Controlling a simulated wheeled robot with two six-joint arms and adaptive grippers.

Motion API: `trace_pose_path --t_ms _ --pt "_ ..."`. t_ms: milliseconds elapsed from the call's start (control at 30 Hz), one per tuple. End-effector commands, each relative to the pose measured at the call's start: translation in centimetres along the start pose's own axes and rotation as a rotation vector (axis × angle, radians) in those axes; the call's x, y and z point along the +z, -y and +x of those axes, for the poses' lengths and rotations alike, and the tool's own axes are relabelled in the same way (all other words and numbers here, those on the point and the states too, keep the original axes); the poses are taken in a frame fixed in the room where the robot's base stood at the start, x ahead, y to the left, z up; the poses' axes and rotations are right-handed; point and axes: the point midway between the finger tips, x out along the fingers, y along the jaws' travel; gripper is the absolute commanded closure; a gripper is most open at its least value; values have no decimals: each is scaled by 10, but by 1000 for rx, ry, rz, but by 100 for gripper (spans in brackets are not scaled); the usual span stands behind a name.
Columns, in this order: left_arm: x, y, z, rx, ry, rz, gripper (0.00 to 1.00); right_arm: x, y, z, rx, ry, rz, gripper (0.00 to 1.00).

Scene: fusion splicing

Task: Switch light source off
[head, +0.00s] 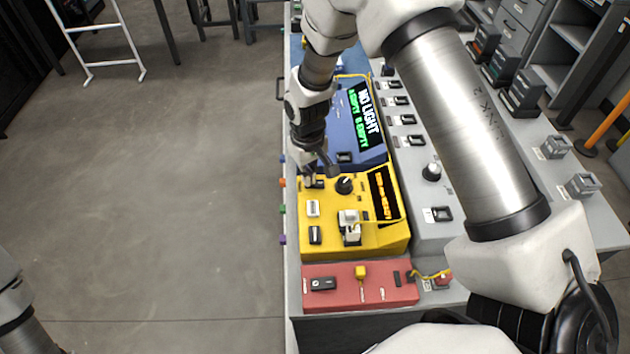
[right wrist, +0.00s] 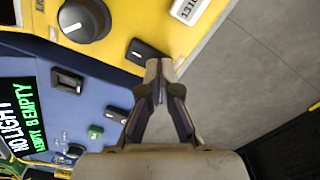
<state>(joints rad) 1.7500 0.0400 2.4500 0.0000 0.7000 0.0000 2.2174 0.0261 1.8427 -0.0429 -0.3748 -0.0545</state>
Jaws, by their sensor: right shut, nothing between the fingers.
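A yellow box (head: 375,240), which looks like the light source, stands on the bench with an orange-lit display (head: 383,195). It has a black knob (head: 345,185), a white button (head: 313,208) and a black switch (head: 315,235). My right gripper (head: 309,182) is over its far left corner, shut and empty. In the right wrist view the shut fingertips (right wrist: 160,66) are close by a black rocker switch (right wrist: 146,52) on the yellow panel; I cannot tell whether they touch. The knob also shows there (right wrist: 84,19). My left gripper is out of view.
A blue box (head: 345,125) behind the yellow one displays "NO LIGHT" in white and green text below. A red box (head: 345,292) stands in front. A grey panel (head: 420,170) with switches lies to the right. Open floor (head: 170,190) is left of the bench.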

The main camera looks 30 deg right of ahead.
Motion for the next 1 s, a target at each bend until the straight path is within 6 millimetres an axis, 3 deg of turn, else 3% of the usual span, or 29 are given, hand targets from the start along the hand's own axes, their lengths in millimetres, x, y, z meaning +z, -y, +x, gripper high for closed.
trace_pose_path --t_ms 467,1000 --pt "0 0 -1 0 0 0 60 0 0 2 0 0 0 100" --pt "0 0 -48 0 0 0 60 0 0 -51 0 0 0 100"
